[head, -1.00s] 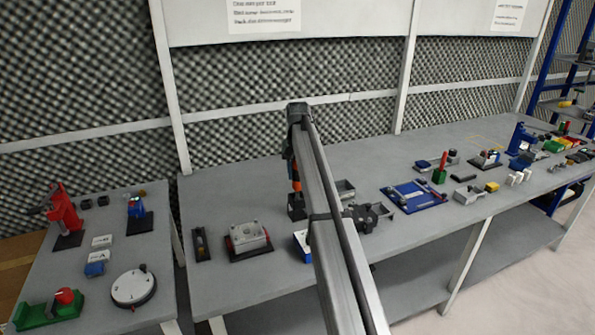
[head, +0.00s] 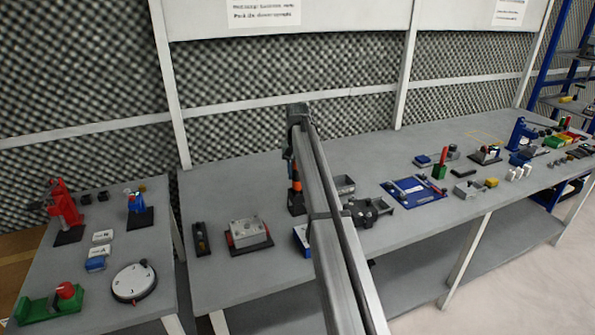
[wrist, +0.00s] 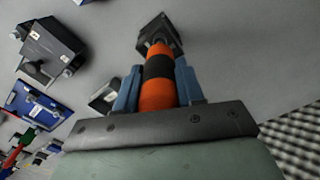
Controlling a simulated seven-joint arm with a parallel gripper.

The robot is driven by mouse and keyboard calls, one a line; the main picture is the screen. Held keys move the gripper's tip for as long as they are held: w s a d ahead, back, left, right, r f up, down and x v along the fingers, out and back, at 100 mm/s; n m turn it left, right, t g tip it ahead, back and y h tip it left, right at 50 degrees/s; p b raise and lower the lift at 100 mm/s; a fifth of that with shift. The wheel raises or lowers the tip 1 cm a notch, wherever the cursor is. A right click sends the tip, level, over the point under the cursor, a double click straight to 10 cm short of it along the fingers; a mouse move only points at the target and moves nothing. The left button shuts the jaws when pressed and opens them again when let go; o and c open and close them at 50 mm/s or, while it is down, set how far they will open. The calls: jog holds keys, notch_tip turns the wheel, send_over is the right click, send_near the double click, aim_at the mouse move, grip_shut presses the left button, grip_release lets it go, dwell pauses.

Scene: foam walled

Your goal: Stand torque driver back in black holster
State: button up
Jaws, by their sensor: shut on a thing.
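The torque driver, with orange and black bands, shows in the wrist view (wrist: 158,92) and partly in the head view (head: 296,184). My gripper (wrist: 158,72) is shut on it, with one blue-grey finger on each side. The black holster (wrist: 150,28) is straight beyond the driver's far end, on the grey table; it also shows in the head view (head: 296,204). The driver looks upright, and its lower end meets or enters the holster's opening. How deep it sits is hidden. My arm covers much of the gripper in the head view.
A blue tray (head: 413,191) lies further right. A grey block on a dark base (head: 246,234) and a narrow black tray (head: 201,238) are to the left. The table behind the holster is clear.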

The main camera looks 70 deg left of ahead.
jog(key=shift+f, duration=1.45)
jog(key=o, duration=1.2)
notch_tip(320, 180, up, 14)
jog(key=shift+f, duration=0.1)
dwell(0.4)
